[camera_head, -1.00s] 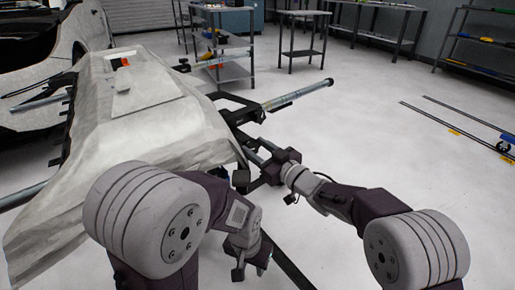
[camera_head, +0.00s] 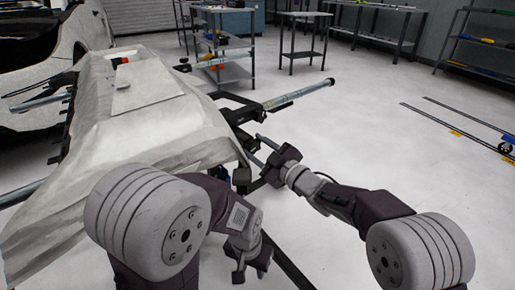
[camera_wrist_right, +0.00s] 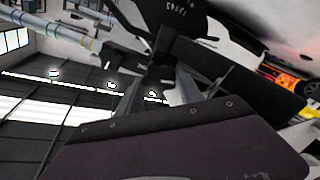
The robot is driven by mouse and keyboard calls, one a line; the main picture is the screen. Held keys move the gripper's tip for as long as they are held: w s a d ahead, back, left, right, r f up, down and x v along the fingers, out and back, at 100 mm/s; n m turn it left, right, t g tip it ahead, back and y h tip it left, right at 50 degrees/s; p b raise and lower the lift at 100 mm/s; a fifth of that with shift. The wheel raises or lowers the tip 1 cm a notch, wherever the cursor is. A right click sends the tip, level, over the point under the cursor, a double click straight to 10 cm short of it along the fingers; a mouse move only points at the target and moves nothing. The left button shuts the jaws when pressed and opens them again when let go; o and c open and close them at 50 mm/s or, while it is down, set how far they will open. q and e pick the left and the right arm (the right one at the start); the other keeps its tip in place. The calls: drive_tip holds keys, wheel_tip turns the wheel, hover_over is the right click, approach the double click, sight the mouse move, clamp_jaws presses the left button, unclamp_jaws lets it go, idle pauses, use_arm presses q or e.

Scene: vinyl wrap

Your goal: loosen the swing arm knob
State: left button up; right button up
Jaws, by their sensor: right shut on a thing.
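The swing arm (camera_head: 250,110) is part of a black metal stand at the right end of the cloth-covered panel. My right gripper (camera_head: 262,172) is at the stand's black bars, its jaws shut on a small part. The swing arm knob is hidden by the jaws, so its turn cannot be seen. In the right wrist view, dark bracket parts (camera_wrist_right: 150,68) are close to the camera. My left gripper (camera_head: 251,275) hangs low in front of the stand, with a gap between its fingers and nothing in them.
The pale draped panel (camera_head: 150,125) fills the left, beside a car body (camera_head: 40,60). Shelves and tables (camera_head: 305,40) stand at the back. The floor on the right is mostly clear.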

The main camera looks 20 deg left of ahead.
drive_tip(key=shift+w, duration=0.1)
drive_tip(key=o, duration=1.3)
drive_tip(key=shift+o, duration=0.2)
